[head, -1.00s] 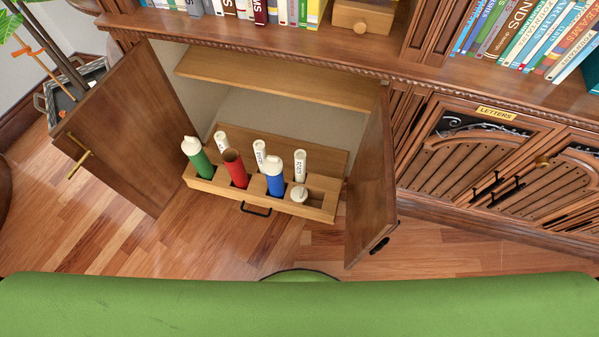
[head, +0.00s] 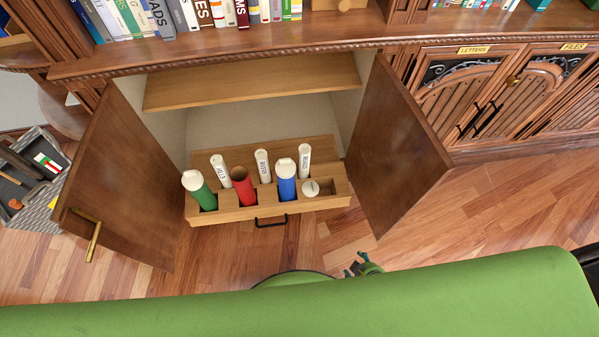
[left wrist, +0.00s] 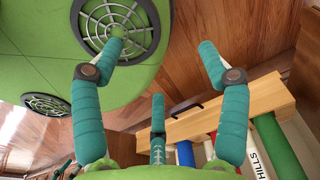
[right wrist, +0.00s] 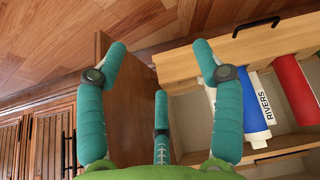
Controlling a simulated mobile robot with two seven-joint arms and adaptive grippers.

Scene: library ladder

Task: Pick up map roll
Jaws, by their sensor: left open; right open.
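Several map rolls stand in a wooden rack (head: 240,214) in the open cabinet. They include a green roll (head: 199,191), a red roll (head: 243,186), a blue roll (head: 286,180), and slim white rolls such as the one lettered RIVERS (head: 304,160). A white end (head: 311,188) shows low in the right compartment. My right gripper (head: 356,264) is open and empty, in front of and right of the rack; the RIVERS roll shows beyond its fingers in the right wrist view (right wrist: 262,95). My left gripper (left wrist: 161,62) is open and empty, seen only in its wrist view.
The left door (head: 125,185) and right door (head: 400,145) stand open either side of the rack. A shelf (head: 250,82) lies above the rolls. A grey box (head: 35,190) stands at far left. Wooden floor (head: 480,215) is clear at right.

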